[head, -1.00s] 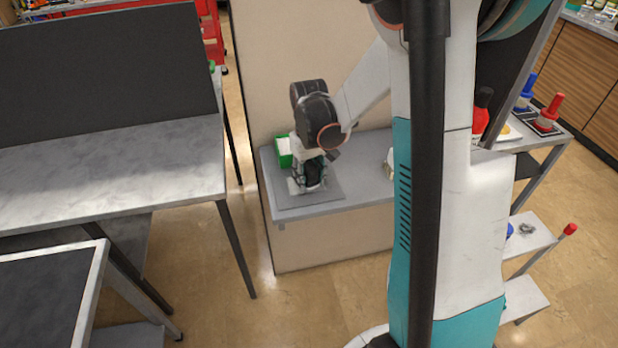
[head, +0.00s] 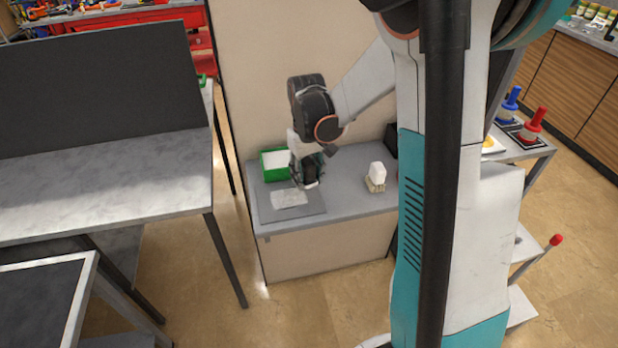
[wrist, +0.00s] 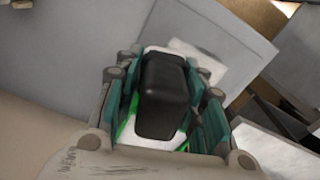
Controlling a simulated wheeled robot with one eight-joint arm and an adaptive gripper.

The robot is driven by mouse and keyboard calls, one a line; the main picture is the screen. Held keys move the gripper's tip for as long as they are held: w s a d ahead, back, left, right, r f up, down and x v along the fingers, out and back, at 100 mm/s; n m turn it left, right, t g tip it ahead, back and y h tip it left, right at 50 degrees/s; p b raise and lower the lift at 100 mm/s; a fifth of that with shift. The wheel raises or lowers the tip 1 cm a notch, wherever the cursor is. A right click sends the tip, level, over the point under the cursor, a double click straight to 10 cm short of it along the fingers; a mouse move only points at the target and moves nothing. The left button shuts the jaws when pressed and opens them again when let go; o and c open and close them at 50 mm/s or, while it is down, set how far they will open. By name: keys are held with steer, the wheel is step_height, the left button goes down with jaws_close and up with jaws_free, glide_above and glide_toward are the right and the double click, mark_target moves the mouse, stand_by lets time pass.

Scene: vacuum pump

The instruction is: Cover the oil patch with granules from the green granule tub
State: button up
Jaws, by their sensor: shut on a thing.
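The green granule tub (head: 265,174) stands at the back left of the low bench, with pale contents showing inside. My gripper (head: 310,176) is just right of the tub, above the back of a grey mat (head: 312,211). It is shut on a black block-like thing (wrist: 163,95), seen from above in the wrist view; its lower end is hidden. A pale, whitish patch (head: 289,198) lies on the mat, and it also shows in the wrist view (wrist: 205,60). No dark oil shows there. Green edges of the tub show behind my fingers in the wrist view.
A white thing with a beige base (head: 377,178) stands on the bench to the right. A beige wall panel (head: 275,70) rises behind the bench. A grey table (head: 110,185) with a dark back panel stands to the left. The mat's front is clear.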

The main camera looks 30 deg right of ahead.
steer(key=shift+r+p, duration=0.8)
steer(key=shift+r, duration=0.65)
